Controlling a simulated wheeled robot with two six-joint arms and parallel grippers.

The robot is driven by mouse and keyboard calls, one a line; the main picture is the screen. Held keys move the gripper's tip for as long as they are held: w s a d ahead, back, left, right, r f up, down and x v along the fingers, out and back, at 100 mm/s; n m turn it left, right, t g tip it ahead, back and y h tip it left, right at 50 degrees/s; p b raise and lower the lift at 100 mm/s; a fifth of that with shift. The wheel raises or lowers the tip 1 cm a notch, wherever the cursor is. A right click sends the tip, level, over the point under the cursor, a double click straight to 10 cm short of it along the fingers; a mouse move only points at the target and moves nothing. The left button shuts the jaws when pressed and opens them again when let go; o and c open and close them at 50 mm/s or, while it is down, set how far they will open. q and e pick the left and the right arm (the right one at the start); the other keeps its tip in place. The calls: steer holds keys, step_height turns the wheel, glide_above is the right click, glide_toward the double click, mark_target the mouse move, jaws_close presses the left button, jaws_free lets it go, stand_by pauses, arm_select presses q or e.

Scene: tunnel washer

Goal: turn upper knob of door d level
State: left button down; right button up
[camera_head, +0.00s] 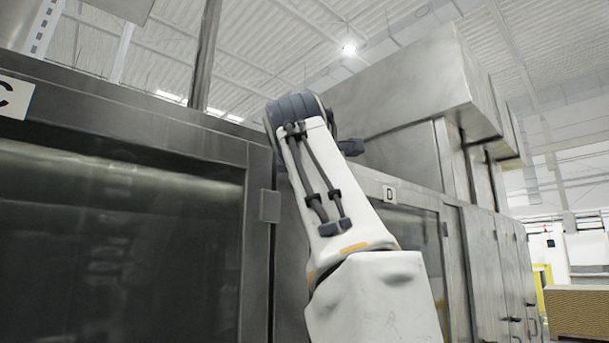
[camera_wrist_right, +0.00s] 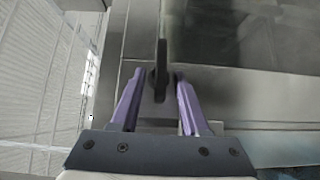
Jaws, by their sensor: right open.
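Door D (camera_head: 413,245) is a grey metal door with a dark window, under a "D" label, partly covered by my right arm in the head view. In the right wrist view a dark knob (camera_wrist_right: 161,62) stands on the metal door frame, its long bar running up and down in that picture. My right gripper (camera_wrist_right: 157,82) is open, with its two purple fingers on either side of the knob's lower part. I see a gap on both sides. In the head view my right gripper and this knob are hidden behind my arm. My left gripper is not in view.
The door with the "C" label (camera_head: 15,97) fills the left of the head view. A small metal block (camera_head: 270,206) sits on the frame between the doors. More cabinet doors with handles (camera_head: 531,305) stand at the right. A brown stack (camera_head: 578,311) is far right.

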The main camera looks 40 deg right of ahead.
steer(key=b+v, duration=0.2)
steer(key=v, duration=0.8)
steer(key=shift+s+a, duration=0.1)
steer(key=shift+a, duration=0.05)
stand_by(0.3)
